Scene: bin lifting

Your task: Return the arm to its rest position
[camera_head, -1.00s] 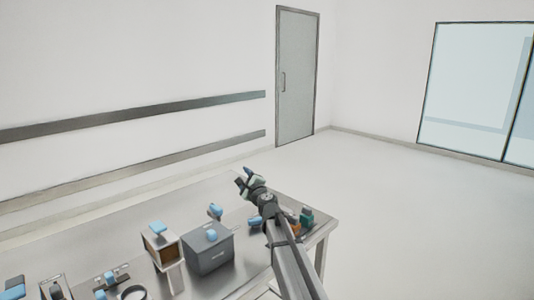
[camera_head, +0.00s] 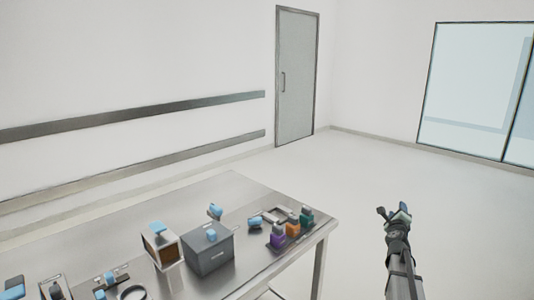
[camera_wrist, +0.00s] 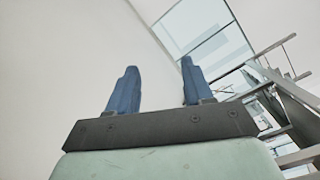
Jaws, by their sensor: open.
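My gripper (camera_head: 394,212) is at the right in the head view, out past the table's right edge and over open floor. It points up and away from the camera. In the wrist view its two blue fingers (camera_wrist: 155,90) stand apart with nothing between them. My arm runs down from it to the bottom edge of the head view.
The metal table (camera_head: 232,188) holds a dark grey box (camera_head: 208,256), a white and brown box (camera_head: 161,249), and purple (camera_head: 277,238), orange (camera_head: 293,228) and green (camera_head: 306,217) bins near its right edge. Open floor (camera_head: 400,175) surrounds my gripper.

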